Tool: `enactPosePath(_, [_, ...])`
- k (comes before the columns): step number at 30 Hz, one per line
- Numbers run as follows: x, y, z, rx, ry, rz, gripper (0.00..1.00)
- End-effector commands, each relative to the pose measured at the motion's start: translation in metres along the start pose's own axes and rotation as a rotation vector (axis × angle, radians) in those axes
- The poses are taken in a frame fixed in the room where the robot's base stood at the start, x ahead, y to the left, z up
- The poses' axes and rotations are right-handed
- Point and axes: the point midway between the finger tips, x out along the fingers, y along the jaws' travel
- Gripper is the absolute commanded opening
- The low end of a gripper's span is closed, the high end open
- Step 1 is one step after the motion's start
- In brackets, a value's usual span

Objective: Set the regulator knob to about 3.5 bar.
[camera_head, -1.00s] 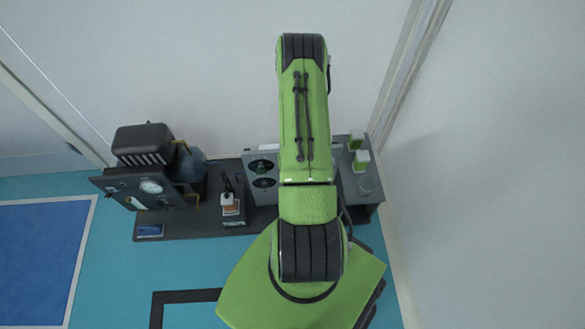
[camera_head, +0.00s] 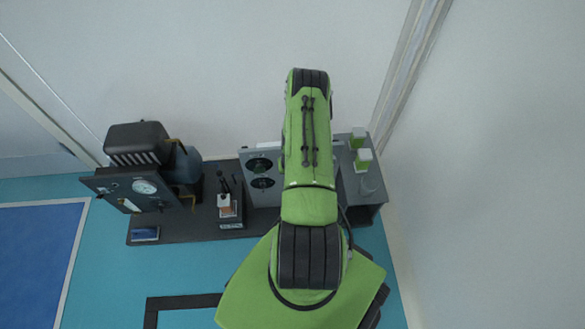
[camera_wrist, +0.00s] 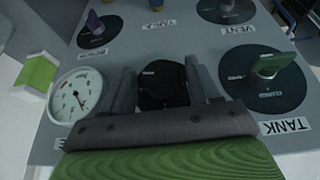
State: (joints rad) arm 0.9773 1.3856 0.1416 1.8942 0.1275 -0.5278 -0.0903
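In the wrist view a round black regulator knob (camera_wrist: 162,84) stands on the grey panel. My gripper (camera_wrist: 160,70) has its two grey fingers spread, one on each side of the knob. Whether either finger touches it I cannot tell. In the head view the panel (camera_head: 246,183) shows left of my arm, which hides the knob and my gripper.
Around the knob are a purple-handled valve (camera_wrist: 96,24), a vent valve (camera_wrist: 224,9) and a green-handled tank valve (camera_wrist: 268,68). A green-and-white block (camera_wrist: 38,74) stands at the left. In the head view a second panel with a gauge (camera_head: 144,186) stands at the left.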

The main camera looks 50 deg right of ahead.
Motion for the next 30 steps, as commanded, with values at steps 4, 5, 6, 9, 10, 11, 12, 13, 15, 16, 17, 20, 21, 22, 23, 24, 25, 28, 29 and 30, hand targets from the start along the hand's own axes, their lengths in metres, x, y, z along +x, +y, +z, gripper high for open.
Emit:
enactPosePath(4, [-0.0002, 0.0, -0.0001, 0.0, 0.0, 0.0, 0.37])
enactPosePath(5, [-0.0002, 0.0, 0.0, 0.0, 0.0, 0.0, 0.33])
enactPosePath(6, [-0.0003, -0.0001, 0.0, 0.0, 0.0, 0.0, 0.26])
enactPosePath(9, [-0.0003, -0.0001, 0.0, 0.0, 0.0, 0.0, 0.13])
enactPosePath(10, [-0.0003, 0.0, 0.0, 0.0, 0.0, 0.0, 0.13])
enactPosePath(11, [-0.0003, 0.0, 0.0, 0.0, 0.0, -0.001, 0.13])
enactPosePath(12, [-0.0003, 0.0002, 0.0, 0.001, 0.0, -0.002, 0.13])
enactPosePath(13, [-0.0003, 0.0004, 0.0, 0.002, 0.0, -0.004, 0.13])
enactPosePath(15, [-0.0004, 0.001, 0.0, 0.005, 0.0, -0.012, 0.13])
enactPosePath(16, [-0.0004, 0.001, 0.0, 0.008, 0.0, -0.019, 0.13])
enactPosePath(17, [-0.0004, 0.0013, 0.0, 0.012, 0.0, -0.026, 0.13])
enactPosePath(20, [-0.0004, 0.0024, -0.0001, 0.029, 0.0, -0.062, 0.13])
enactPosePath(21, [-0.0003, 0.0032, -0.0001, 0.038, 0.001, -0.08, 0.13])
enactPosePath(22, [-0.0003, 0.0038, -0.0002, 0.044, 0.001, -0.097, 0.13])
enactPosePath(23, [-0.0002, 0.0043, -0.0001, 0.053, 0.001, -0.114, 0.13])
enactPosePath(24, [-0.0002, 0.0048, 0.0, 0.064, 0.001, -0.141, 0.13])
enactPosePath(25, [-0.0001, 0.0052, -0.0001, 0.073, 0.002, -0.162, 0.13])
enactPosePath(28, [0.0005, 0.0069, 0.0003, 0.106, 0.002, -0.241, 0.13])
enactPosePath(29, [0.0006, 0.0074, 0.0004, 0.117, 0.002, -0.266, 0.13])
enactPosePath(30, [0.0009, 0.0083, 0.0004, 0.131, 0.003, -0.3, 0.13])
